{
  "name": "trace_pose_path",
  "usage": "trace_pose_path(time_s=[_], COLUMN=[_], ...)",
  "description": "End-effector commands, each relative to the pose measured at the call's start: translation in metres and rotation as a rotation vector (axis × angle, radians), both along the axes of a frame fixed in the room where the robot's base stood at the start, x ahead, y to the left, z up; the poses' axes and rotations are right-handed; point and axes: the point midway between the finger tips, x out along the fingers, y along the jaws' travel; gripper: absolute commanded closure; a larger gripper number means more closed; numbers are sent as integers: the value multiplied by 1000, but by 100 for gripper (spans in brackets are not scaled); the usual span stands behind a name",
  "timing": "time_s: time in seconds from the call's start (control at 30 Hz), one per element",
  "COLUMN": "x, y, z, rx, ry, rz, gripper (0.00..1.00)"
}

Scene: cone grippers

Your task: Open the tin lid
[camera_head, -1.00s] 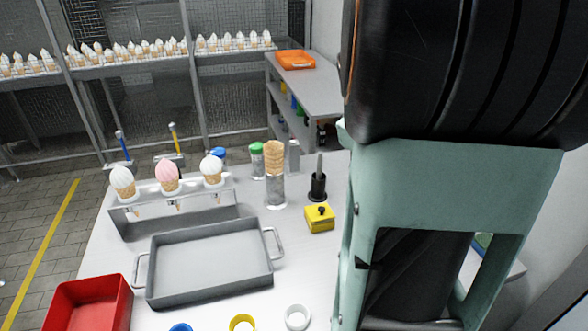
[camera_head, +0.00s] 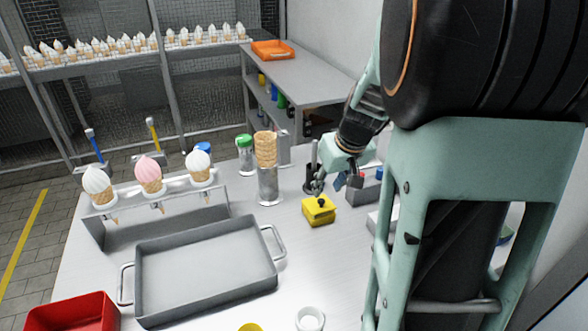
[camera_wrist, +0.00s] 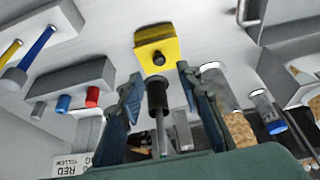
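The yellow tin (camera_head: 318,215) stands on the white table, with its yellow lid on and a small black knob (camera_head: 320,202) on top. In the wrist view the tin (camera_wrist: 170,42) is at the top centre, with the knob (camera_wrist: 158,58) facing the camera. My gripper (camera_head: 338,182) is above and behind the tin, apart from it. In the wrist view my gripper (camera_wrist: 158,82) has its two fingers spread, with nothing held, and the knob lies just beyond the gap between the tips.
A black holder with a grey rod (camera_wrist: 158,105) stands close behind the tin and shows between my fingers. A glass of stacked cones (camera_head: 268,185) is left of the tin. A grey tray (camera_head: 150,303) lies in front. A grey block (camera_head: 362,192) with coloured ends is to the right.

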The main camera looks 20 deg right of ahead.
Motion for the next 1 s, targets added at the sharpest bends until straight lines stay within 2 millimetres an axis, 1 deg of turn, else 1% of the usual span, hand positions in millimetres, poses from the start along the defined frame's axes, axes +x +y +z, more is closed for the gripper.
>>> trace_pose_path(time_s=[0.03,0.1,0.2,0.3,0.47,0.73,1.0], x=[3,8,14,19,23,23,23], y=[0,0,1,1,1,1,1], z=[-13,-25,-39,-49,-56,-57,-57], rx=[1,1,0,0,-1,-1,-1], ry=[6,4,3,2,1,0,0], rz=[-1,0,-1,0,0,0,0], gripper=[68,68,68,68,68,68,97])
